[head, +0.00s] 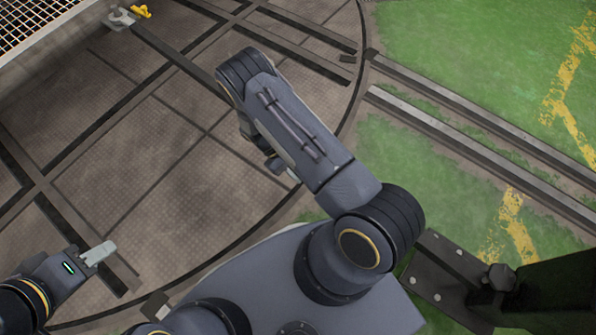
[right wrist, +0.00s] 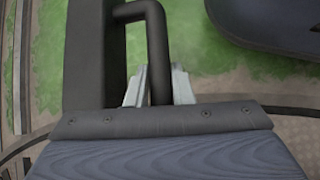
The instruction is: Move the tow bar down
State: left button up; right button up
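I cannot clearly pick out the tow bar. A pale metal coupling piece (head: 121,18) with a yellow part (head: 141,11) shows at the cart's edge, top left. In the right wrist view a dark bent bar (right wrist: 157,45) stands beside a dark post (right wrist: 92,55); I cannot tell if it is the tow bar. Pale fingers of my right gripper (right wrist: 160,88) show on both sides of the bent bar, which hides the gap between them. In the head view my right arm mostly hides that gripper. My left gripper (head: 100,253) is low at the left, its pale fingers together, empty.
The round turntable deck (head: 190,110) with rail slots fills the left. Rails (head: 480,125) run over green ground at the right. A mesh-topped cart (head: 35,25) is at the top left. A dark bolted bracket (head: 450,268) and post (head: 550,290) stand at the lower right.

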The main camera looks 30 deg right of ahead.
jog(key=o, duration=0.4)
jog(key=p+v, duration=0.1)
jog(key=v, duration=0.6)
jog(key=shift+p, duration=0.4)
jog(key=shift+w+a+r, duration=0.2)
jog(key=shift+w+r, duration=0.05)
jog(key=shift+w, duration=0.05)
